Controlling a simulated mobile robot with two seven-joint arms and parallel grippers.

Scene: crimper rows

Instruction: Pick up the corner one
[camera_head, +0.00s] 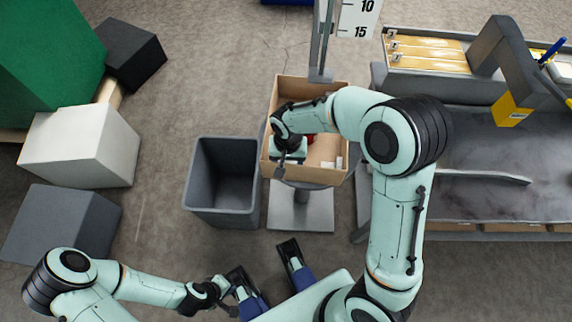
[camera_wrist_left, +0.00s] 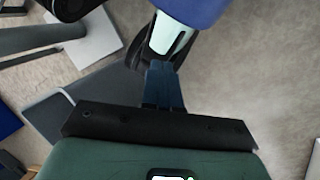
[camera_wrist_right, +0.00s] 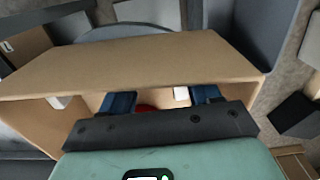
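An open cardboard box (camera_head: 343,95) stands on a grey pedestal in the head view. Inside it a red thing (camera_head: 309,138) is mostly covered by my right arm, and a small white piece (camera_head: 338,162) lies near the front right corner. My right gripper (camera_head: 281,164) is over the box's front left part. In the right wrist view its blue fingers (camera_wrist_right: 161,100) are wide apart, with a box wall (camera_wrist_right: 130,65) just beyond, and the red thing (camera_wrist_right: 145,108) and a white piece (camera_wrist_right: 181,93) showing between them. My left gripper (camera_head: 226,288) is low at the left, its fingers (camera_wrist_left: 163,85) together and empty.
A grey open bin (camera_head: 222,210) stands left of the box. A grey workbench (camera_head: 480,165) with trays and a yellow-tipped fixture (camera_head: 510,110) is at the right. White (camera_head: 80,145), grey (camera_head: 60,225) and black (camera_head: 135,55) blocks stand at the left. Floor between is clear.

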